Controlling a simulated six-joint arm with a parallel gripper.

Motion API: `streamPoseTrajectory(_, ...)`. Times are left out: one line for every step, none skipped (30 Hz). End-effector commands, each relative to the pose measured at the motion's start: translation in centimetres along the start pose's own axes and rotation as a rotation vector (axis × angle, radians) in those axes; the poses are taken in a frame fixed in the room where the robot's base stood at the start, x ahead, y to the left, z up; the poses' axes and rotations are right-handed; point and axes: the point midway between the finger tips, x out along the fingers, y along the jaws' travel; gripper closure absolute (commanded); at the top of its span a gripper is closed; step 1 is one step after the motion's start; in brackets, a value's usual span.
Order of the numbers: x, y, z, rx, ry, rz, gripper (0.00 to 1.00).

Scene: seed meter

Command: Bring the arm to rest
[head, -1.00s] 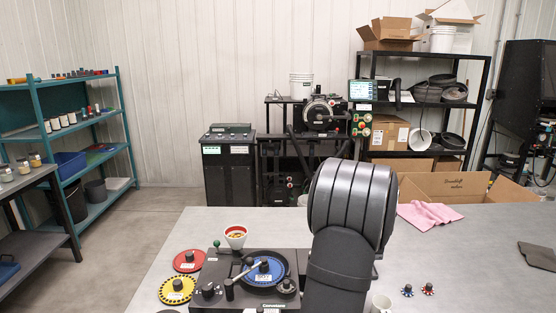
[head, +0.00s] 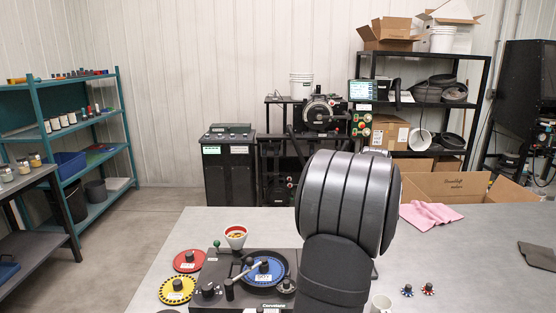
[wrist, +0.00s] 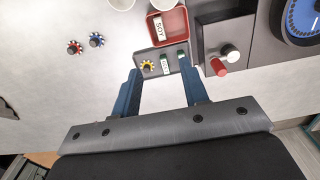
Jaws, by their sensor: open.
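My gripper (wrist: 160,84) shows in the wrist view with its two blue fingers apart and nothing held between them. It is above the table, near a grey tray (wrist: 146,57) holding a small yellow part and green-and-white pieces. How far above the tray it is, I cannot tell. In the head view my dark arm rises at the front of the table, and my gripper is hidden there. The seed meter (head: 215,272) stands left of my arm, with a blue disc (head: 268,279) on it and a seed cup (head: 235,235) behind.
A red dish marked SOY (wrist: 168,24) sits beside the tray. Two small knobbed parts, one red (wrist: 75,47) and one blue (wrist: 97,40), lie to its left. A mug (head: 380,304) stands right of my arm.

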Motion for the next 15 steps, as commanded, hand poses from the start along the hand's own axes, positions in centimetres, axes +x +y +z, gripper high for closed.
streamPoseTrajectory(1.1, 0.0, 0.1, 0.000, -0.003, -0.001, 0.59)
streamPoseTrajectory(1.7, 0.0, 0.0, 0.000, -0.002, -0.001, 0.59)
streamPoseTrajectory(2.5, 0.0, 0.1, 0.000, -0.002, -0.001, 0.59)
streamPoseTrajectory(3.1, 0.0, 0.1, 0.000, -0.002, -0.001, 0.59)
streamPoseTrajectory(3.7, 0.0, 0.1, 0.000, -0.002, -0.001, 0.59)
streamPoseTrajectory(4.5, 0.0, 0.0, 0.000, -0.002, -0.001, 0.59)
streamPoseTrajectory(5.1, 0.0, 0.1, 0.000, -0.003, -0.001, 0.59)
streamPoseTrajectory(5.7, 0.0, 0.1, 0.000, -0.002, -0.001, 0.59)
streamPoseTrajectory(6.5, 0.0, 0.0, 0.000, -0.002, -0.001, 0.59)
streamPoseTrajectory(7.1, 0.0, 0.1, 0.000, -0.002, -0.001, 0.59)
streamPoseTrajectory(7.7, 0.0, 0.1, 0.000, -0.002, -0.001, 0.59)
streamPoseTrajectory(8.5, 0.0, 0.1, 0.000, -0.002, -0.001, 0.59)
streamPoseTrajectory(9.2, 0.0, 0.0, 0.000, -0.002, -0.001, 0.59)
streamPoseTrajectory(9.8, 0.0, 0.1, 0.000, -0.003, -0.001, 0.59)
streamPoseTrajectory(10.5, 0.0, 0.0, 0.000, -0.001, -0.001, 0.59)
